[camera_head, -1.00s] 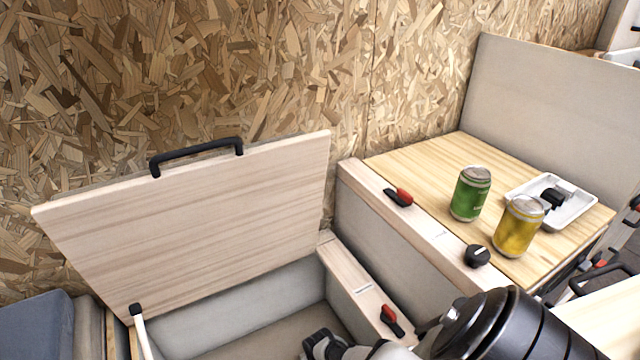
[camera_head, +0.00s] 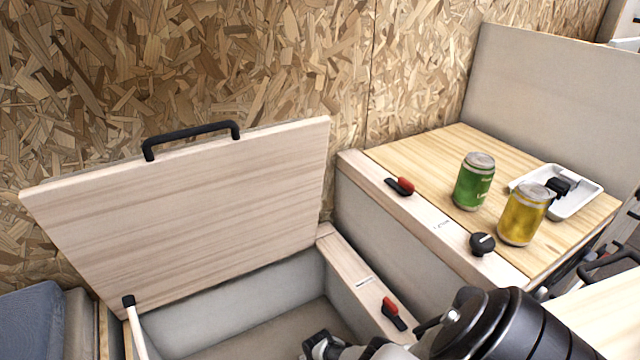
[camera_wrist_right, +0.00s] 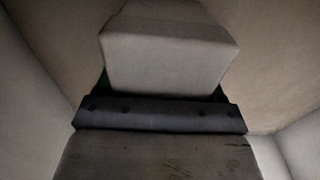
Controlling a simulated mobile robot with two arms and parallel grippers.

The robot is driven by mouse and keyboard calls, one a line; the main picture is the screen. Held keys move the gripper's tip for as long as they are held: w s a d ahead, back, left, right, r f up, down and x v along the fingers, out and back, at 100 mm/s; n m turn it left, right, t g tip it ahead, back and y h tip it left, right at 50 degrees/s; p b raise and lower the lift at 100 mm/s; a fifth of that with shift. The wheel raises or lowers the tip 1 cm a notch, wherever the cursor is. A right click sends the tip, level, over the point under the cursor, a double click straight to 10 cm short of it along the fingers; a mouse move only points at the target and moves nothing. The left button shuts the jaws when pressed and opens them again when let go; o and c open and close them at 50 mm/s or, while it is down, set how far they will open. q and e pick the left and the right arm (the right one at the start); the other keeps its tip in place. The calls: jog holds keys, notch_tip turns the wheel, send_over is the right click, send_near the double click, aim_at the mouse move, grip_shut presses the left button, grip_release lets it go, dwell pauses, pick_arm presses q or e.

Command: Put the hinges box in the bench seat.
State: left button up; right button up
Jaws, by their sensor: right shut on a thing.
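The bench seat (camera_head: 345,283) is open at the bottom middle of the head view. Its pale wood lid (camera_head: 190,215) is raised and leans back toward the chipboard wall. My right gripper (camera_head: 320,345) is at the lower edge of the head view, over the seat's opening. In the right wrist view it is shut on a pale grey box (camera_wrist_right: 168,60), taken to be the hinges box; no label is readable. Pale walls and a brownish floor surround the box there, so it appears inside the compartment. Whether it touches the floor is unclear. My left gripper is out of view.
A wooden counter (camera_head: 425,150) on the right holds a green can (camera_head: 474,182), a yellow can (camera_head: 522,215) and a white tray (camera_head: 580,203). Red-handled latches (camera_head: 393,312) sit on the ledges. A lid stay (camera_head: 135,325) stands at the left. A blue cushion (camera_head: 35,325) is at far left.

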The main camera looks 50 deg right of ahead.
jog(key=shift+f, duration=0.15)
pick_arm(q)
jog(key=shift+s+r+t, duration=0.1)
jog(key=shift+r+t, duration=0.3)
pick_arm(e)
jog(key=o, duration=1.1)
